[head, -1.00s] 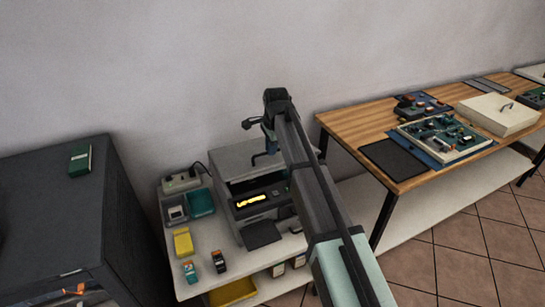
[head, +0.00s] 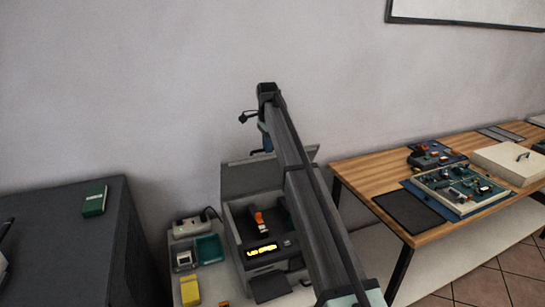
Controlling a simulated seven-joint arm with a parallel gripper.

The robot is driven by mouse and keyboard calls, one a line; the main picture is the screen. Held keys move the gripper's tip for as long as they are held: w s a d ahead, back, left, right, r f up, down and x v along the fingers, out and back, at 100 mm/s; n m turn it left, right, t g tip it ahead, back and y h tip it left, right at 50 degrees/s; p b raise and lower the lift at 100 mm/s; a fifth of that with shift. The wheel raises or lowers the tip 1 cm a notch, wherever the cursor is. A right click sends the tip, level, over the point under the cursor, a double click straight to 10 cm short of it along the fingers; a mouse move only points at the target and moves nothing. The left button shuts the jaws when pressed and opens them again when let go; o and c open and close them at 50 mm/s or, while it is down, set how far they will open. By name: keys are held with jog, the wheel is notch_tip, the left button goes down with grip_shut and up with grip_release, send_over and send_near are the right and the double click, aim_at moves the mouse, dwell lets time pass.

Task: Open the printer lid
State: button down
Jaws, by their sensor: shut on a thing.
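The printer (head: 238,226) stands on the white side table below the wall. Its grey lid (head: 244,180) is swung up at the back, steeply tilted, and the inside shows. A dark part with an orange piece (head: 257,217) is in the opened bay. My gripper (head: 265,149) is at the upper edge of the lid, shut on it, apparently at its handle. The fingertips are small and partly hidden by my arm, so the exact grip is not clear. My arm also covers the right part of the lid and printer.
Left of the printer are a power strip (head: 190,226), a teal tray (head: 210,249) and a yellow box (head: 190,291). A dark cabinet (head: 70,240) stands at far left. A wooden workbench (head: 365,176) with circuit boards is at right. The wall is close behind.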

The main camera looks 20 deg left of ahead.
jog(key=shift+g+h, duration=0.8)
jog(key=shift+w+a, duration=1.65)
jog(key=shift+a, duration=0.05)
jog(key=c, duration=1.4)
grip_release()
jog(key=shift+w+f, duration=0.1)
jog(key=shift+o, duration=1.2)
jog(key=shift+r, duration=0.2)
jog(key=shift+d, duration=0.1)
